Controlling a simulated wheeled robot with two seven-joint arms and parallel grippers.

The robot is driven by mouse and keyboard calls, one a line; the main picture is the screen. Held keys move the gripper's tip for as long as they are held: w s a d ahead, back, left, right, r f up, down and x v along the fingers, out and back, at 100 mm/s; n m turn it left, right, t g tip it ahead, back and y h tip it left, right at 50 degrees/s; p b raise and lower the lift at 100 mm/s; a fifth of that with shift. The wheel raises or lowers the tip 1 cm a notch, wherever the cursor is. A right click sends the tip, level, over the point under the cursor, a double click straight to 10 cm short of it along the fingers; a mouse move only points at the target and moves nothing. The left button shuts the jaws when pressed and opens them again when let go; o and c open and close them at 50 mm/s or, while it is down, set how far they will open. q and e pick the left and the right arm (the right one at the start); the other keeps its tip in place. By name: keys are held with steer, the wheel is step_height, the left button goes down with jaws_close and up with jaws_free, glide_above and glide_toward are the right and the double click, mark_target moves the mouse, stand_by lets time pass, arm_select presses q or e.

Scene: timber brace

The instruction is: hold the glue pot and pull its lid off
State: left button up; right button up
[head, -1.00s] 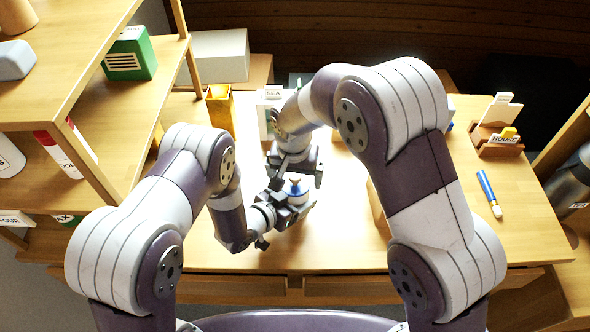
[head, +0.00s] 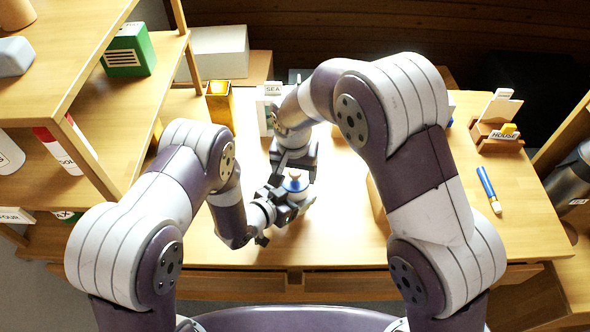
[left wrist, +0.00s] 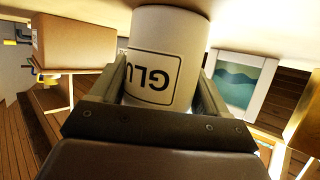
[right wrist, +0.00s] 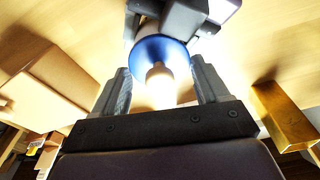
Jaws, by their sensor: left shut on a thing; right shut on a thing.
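The white glue pot (head: 292,196) stands near the middle of the table. Its printed label shows in the left wrist view (left wrist: 158,68). My left gripper (head: 289,203) is shut around the pot's body, with one finger on each side. The blue lid (right wrist: 176,47) has a pale round knob (right wrist: 158,82). My right gripper (right wrist: 160,85) comes from above and is shut on the knob. The lid appears to sit on the pot; I cannot tell whether there is any gap. My grippers hide part of the pot.
A framed picture (left wrist: 242,82) and a gold container (head: 220,105) stand behind on the table. A cardboard box (left wrist: 75,42) is beside the work area. A blue-handled brush (head: 487,185) and a card holder (head: 497,138) lie at right. The front right of the table is clear.

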mark_target(295, 171)
steer(key=shift+r, duration=0.15)
steer(key=shift+r, duration=0.95)
steer(key=shift+r, duration=2.05)
arm_select(q)
steer(key=o, duration=1.5)
